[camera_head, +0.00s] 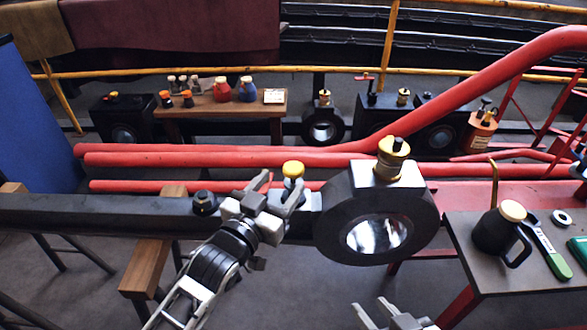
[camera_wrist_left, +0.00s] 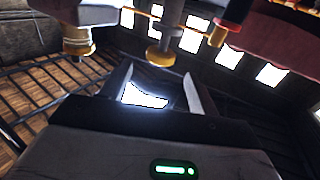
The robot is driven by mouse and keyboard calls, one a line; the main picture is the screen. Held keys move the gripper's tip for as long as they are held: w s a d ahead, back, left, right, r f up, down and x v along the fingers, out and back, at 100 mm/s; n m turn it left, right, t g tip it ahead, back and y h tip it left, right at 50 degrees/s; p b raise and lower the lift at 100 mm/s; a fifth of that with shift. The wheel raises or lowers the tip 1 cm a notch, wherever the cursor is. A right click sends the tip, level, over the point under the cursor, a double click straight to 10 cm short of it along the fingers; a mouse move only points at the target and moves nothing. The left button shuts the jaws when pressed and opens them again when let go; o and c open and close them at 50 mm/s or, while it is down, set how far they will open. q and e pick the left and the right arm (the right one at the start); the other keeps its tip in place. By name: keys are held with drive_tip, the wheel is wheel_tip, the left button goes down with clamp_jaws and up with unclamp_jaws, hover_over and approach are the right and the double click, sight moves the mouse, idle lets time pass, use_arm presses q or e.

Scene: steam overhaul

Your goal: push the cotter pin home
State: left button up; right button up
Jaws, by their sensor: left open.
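A yellow-topped pin (camera_head: 293,170) stands upright on the dark rod (camera_head: 120,212); it looks like the cotter pin, but its lower part is hidden. In the left wrist view the pin (camera_wrist_left: 160,55) shows just beyond the fingertips. My left gripper (camera_head: 283,190) is open and empty, its fingers at the near side of the pin; I cannot tell whether they touch it. It also shows in the left wrist view (camera_wrist_left: 157,75), fingers apart. The rod's big end (camera_head: 335,225), with a bright round bore, is right of the pin. My right gripper (camera_head: 375,308) is open, low at the bottom edge.
A brass-topped cup (camera_head: 392,158) rises from the big end. A black nut (camera_head: 204,202) sits on the rod left of my gripper. A side table (camera_head: 500,270) at right holds an oil can (camera_head: 497,232) and a green-handled tool (camera_head: 552,255). Red pipes (camera_head: 230,158) run behind.

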sight(289, 188)
use_arm(q)
drive_tip(key=x, duration=0.6)
drive_tip(key=shift+w+d+b, duration=0.2)
drive_tip(key=shift+w+b, duration=0.15)
clamp_jaws()
wheel_tip(289, 188, down, 4)
drive_tip(key=shift+b, duration=1.1)
drive_tip(key=shift+s, duration=0.1)
drive_tip(key=shift+c, duration=1.2)
unclamp_jaws()
drive_tip(key=shift+f, duration=0.1)
drive_tip(key=shift+o, duration=1.2)
